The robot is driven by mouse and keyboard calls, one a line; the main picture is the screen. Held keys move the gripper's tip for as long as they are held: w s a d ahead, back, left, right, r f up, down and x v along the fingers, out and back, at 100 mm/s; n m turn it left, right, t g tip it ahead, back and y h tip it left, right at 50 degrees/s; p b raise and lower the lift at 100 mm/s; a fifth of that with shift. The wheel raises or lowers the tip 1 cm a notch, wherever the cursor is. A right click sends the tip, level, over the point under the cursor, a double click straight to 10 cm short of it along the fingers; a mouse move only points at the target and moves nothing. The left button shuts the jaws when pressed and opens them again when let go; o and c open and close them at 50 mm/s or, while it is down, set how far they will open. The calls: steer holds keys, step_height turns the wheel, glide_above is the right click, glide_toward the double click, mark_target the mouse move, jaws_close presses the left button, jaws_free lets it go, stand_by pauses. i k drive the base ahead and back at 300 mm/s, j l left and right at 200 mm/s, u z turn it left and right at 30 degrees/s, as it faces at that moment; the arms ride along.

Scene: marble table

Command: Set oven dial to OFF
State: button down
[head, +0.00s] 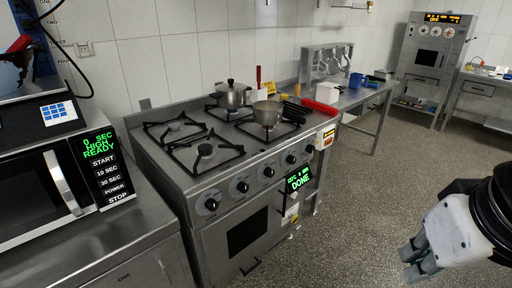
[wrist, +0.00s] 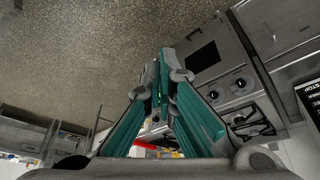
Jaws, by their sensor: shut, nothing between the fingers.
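The stove (head: 235,185) stands left of centre in the head view, with a row of several black dials along its front, one of them a dial (head: 243,187) near the middle. Its oven door has a dark window (head: 248,232). A small green display (head: 298,178) on its front reads DONE. A tall steel appliance (head: 428,65) at the back right has three dials (head: 435,31) under an orange display. The dial settings are too small to read. My gripper (head: 416,262) is at the lower right, shut and empty, apart from the dials. The wrist view shows its fingers (wrist: 165,62) together, with stove dials (wrist: 240,83) beyond them.
Two metal pots (head: 232,94) stand on the burners. A microwave (head: 60,185) with a green READY display is at the left. A steel table (head: 372,93) with a blue cup (head: 356,80) and a red object (head: 320,107) lies beyond. The speckled floor (head: 370,190) between is clear.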

mark_target(309, 148)
steer(key=i+j+u, duration=0.1)
steer(key=i, duration=0.45)
steer(key=i+j+u, duration=0.15)
steer(key=i+j, duration=0.15)
steer(key=i, duration=0.25)
